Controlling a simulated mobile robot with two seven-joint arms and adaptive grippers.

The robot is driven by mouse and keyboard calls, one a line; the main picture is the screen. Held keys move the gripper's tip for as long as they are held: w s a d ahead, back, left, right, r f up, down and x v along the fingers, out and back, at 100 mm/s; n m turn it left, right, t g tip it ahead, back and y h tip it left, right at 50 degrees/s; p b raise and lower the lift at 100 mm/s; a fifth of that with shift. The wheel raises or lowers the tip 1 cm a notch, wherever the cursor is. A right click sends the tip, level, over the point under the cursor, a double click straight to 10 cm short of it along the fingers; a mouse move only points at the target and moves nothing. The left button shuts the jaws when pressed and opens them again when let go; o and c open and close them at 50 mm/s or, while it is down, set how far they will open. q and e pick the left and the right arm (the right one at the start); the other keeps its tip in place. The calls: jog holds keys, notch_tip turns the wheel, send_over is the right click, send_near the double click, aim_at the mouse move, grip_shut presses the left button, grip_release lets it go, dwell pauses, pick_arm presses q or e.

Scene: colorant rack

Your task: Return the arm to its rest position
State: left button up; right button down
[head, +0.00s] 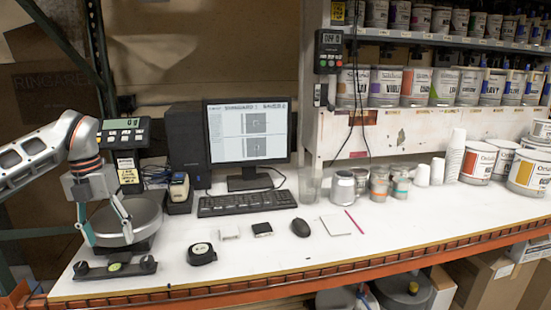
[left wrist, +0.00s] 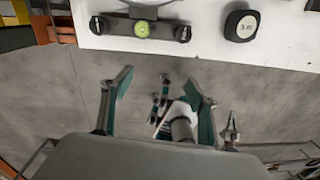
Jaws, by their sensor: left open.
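My left arm comes in from the left in the head view, white and grey with orange bands. My left gripper (head: 109,238) points down with its teal-tipped fingers spread. It overlaps the round grey scale pan (head: 146,212) in the picture. In the left wrist view my left gripper (left wrist: 158,84) is open and empty, with bare grey floor behind it, just off the table's front edge. No right gripper shows in the head view. White and dark parts between the fingers in the wrist view may be mine; I cannot tell which.
A dark bar with a green level (head: 115,266) and a black tape measure (head: 201,254) lie near the white table's (head: 260,262) front edge. Behind stand a monitor (head: 247,137), keyboard (head: 247,203), cans and cups. A shelf of paint cans (head: 430,87) is at right.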

pick_arm(q)
jog(key=s+d+f+m+h, duration=0.1)
jog(key=d+f+m+h, duration=0.1)
jog(key=d+f, duration=0.5)
jog(key=s+d+f+m+g+h, duration=0.1)
jog(key=d+f+h, duration=0.15)
jog(key=d, duration=0.85)
jog(key=s+d+f+m+h, duration=0.1)
jog(key=d+f+m+h, duration=0.15)
jog(key=d+f, duration=0.4)
jog(key=s+d+r+n+t+h, duration=0.25)
jog(key=d+h, duration=0.35)
jog(key=d, duration=0.4)
jog(key=s+d+r+n+t+h, duration=0.15)
jog(key=d+n+h, duration=0.3)
jog(key=d, duration=0.55)
jog(key=a+f+n+t+y, duration=1.05)
jog(key=f+n+t, duration=0.2)
jog(key=n, duration=0.75)
jog(key=s+a+f+n+g+y, duration=0.2)
jog(key=s+a+f+n, duration=0.2)
jog(key=s+f, duration=0.3)
jog(key=s+a+f+n+g+y, duration=0.2)
jog(key=s+a+f+n, duration=0.1)
jog(key=s+f, duration=0.4)
jog(key=shift+s+a+f+n+g+y, duration=0.15)
jog(key=shift+a+f+n+g+y, duration=0.25)
jog(key=shift+a+f, duration=0.4)
